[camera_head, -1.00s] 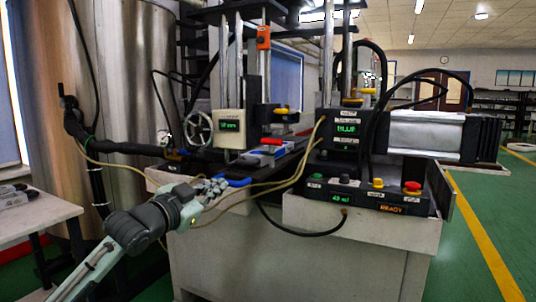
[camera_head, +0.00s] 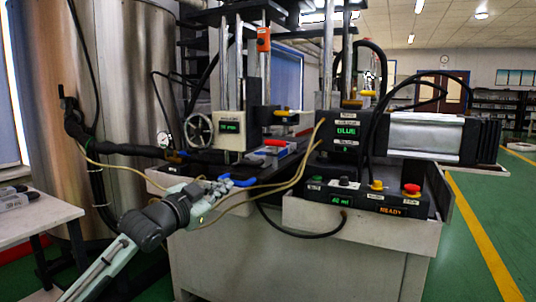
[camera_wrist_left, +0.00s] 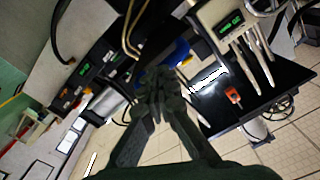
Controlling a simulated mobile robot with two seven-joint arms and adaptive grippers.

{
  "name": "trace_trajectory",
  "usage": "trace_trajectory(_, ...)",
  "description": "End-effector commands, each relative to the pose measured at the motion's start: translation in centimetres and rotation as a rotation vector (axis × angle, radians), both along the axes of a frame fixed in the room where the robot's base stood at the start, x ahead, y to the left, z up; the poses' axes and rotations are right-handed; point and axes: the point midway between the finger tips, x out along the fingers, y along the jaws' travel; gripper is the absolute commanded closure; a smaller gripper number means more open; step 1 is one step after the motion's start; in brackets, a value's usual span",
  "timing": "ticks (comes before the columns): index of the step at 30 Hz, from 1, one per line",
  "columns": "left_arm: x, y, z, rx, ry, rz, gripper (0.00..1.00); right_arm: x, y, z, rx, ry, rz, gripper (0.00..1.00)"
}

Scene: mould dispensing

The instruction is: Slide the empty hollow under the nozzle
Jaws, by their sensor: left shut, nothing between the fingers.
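My left gripper (camera_head: 222,187) is shut and empty, beside a blue handle (camera_head: 242,181) at the front of the machine. In the wrist view its closed fingers (camera_wrist_left: 158,95) are near a blue part (camera_wrist_left: 183,50); I cannot tell whether they touch it. A grey mould slide with a red part on top (camera_head: 272,146) lies behind the blue handle, between the machine's two units. The hollows in the slide are too small to make out. The nozzle cannot be clearly picked out among the columns. My right gripper is not in view.
A control box (camera_head: 372,198) with coloured buttons and a lit READY sign stands right of the slide. Thin beige hoses (camera_head: 300,170) cross in front of the slide. A steel tank (camera_head: 130,100) and a white side table (camera_head: 40,220) are at left. Green floor is free at right.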

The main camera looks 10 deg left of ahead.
Motion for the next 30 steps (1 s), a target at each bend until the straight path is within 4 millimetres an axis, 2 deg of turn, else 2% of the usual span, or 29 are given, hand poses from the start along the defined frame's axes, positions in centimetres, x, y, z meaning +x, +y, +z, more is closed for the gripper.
trace_trajectory(30, 6.8, -2.5, 0.0, 0.000, 0.000, -0.001, 1.00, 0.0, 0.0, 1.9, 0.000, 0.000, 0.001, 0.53)
